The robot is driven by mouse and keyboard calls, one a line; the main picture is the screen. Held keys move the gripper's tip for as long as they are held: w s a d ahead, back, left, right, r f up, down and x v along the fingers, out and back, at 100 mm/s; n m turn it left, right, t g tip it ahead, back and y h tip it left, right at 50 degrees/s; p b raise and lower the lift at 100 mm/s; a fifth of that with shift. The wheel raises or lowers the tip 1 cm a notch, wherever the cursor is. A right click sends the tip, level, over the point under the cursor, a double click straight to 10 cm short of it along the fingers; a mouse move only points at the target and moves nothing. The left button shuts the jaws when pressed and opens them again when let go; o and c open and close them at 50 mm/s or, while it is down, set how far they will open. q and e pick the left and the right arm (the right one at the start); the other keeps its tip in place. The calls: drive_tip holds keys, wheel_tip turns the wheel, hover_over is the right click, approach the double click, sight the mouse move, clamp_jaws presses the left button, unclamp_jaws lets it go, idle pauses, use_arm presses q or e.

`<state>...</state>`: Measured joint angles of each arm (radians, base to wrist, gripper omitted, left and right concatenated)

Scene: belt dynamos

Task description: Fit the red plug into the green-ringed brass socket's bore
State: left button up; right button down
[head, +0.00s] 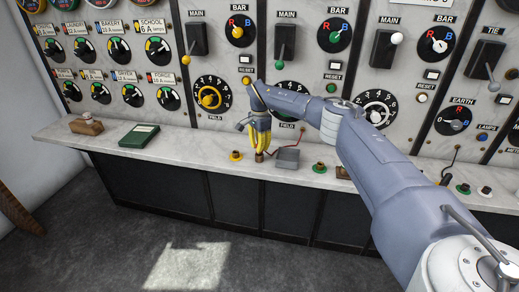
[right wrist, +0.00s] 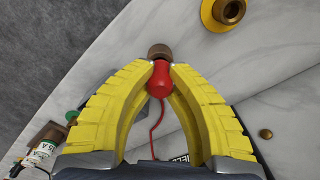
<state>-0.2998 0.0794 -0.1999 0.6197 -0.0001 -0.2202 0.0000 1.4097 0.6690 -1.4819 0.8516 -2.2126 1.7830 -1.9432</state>
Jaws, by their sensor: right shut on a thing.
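My right gripper (head: 259,150) is low over the marble counter, fingers pointing down. In the right wrist view its yellow fingers (right wrist: 160,68) are shut on the red plug (right wrist: 160,82), with a red cord trailing from it. A brown cylindrical piece (right wrist: 158,50) shows at the plug's far end; I cannot tell whether it is part of the plug or stands on the counter. A green-ringed socket (head: 319,167) is on the counter to the right of the gripper, apart from it. Another green-ringed socket (head: 463,189) is farther right. My left gripper is out of view.
A yellow-ringed socket (head: 236,155) is just left of the gripper, and a grey box (head: 287,158) just right. A green book (head: 139,136) lies at left. The switch panel (head: 270,70) rises behind.

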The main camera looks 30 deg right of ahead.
drive_tip(key=shift+r, duration=1.55)
